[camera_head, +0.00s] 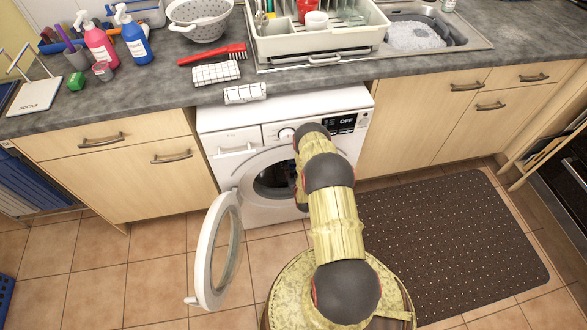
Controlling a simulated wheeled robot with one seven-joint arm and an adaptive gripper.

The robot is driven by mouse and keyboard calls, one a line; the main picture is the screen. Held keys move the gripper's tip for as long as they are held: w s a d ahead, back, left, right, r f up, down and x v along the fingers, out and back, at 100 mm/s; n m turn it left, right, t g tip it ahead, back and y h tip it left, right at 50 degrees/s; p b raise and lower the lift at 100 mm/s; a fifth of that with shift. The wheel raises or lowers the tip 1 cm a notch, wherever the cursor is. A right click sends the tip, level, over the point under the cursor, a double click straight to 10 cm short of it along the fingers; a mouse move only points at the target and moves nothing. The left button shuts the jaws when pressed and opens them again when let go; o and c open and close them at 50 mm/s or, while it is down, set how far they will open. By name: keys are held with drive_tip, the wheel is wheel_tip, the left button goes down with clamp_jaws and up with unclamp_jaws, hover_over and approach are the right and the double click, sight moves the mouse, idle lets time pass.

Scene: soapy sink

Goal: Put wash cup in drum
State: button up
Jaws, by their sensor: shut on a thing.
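The white washing machine (230,118) stands under the counter with its round door (218,250) swung open to the left. The drum (272,180) shows as a dark opening, partly covered by my arm. My arm reaches over the front of the machine and bends down at the right side of the opening. My gripper and anything in it are hidden behind the arm. I cannot make out a wash cup at the drum.
The grey counter (150,82) above holds a pink bottle (98,45), a blue bottle (134,42), a colander (200,20), a red brush (215,53), folded cloths (216,73) and a dish rack (320,45). A dark mat (455,245) lies right of my base. Tiled floor is clear at left.

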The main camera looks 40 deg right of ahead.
drive_tip(key=shift+f, duration=0.3)
drive_tip(key=shift+f, duration=0.35)
drive_tip(key=shift+f, duration=0.35)
drive_tip(key=shift+f, duration=0.35)
drive_tip(key=shift+f, duration=0.3)
drive_tip(key=shift+f, duration=0.35)
drive_tip(key=shift+f, duration=0.35)
drive_tip(key=shift+f, duration=0.35)
drive_tip(key=shift+f, duration=0.3)
